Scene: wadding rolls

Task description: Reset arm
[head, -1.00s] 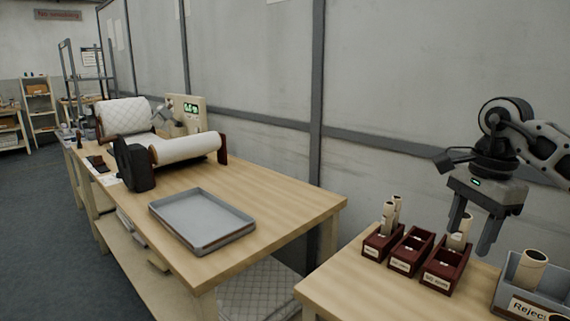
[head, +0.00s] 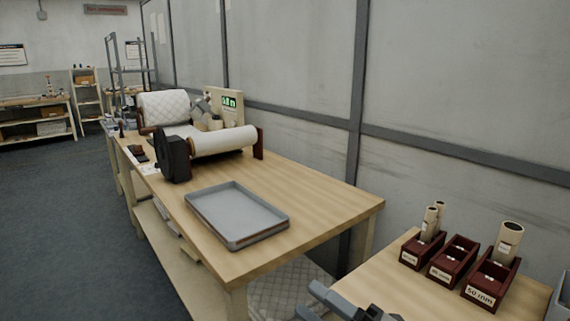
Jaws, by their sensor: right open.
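My right gripper (head: 325,302) shows only in part at the bottom edge of the head view. It is open, with nothing visible in its jaws, and lies low in front of the right table's near left corner. Most of its arm is out of frame. A cream roll (head: 508,243) stands upright in the dark red box (head: 490,281) labelled 50 mm, clear of the gripper. My left gripper is not in view.
On the right table (head: 385,275), the middle red box (head: 453,261) looks empty and the left one (head: 422,250) holds rolls. The long table (head: 300,195) carries a grey tray (head: 237,214), a black device (head: 173,158) and a white wadding roll (head: 222,142).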

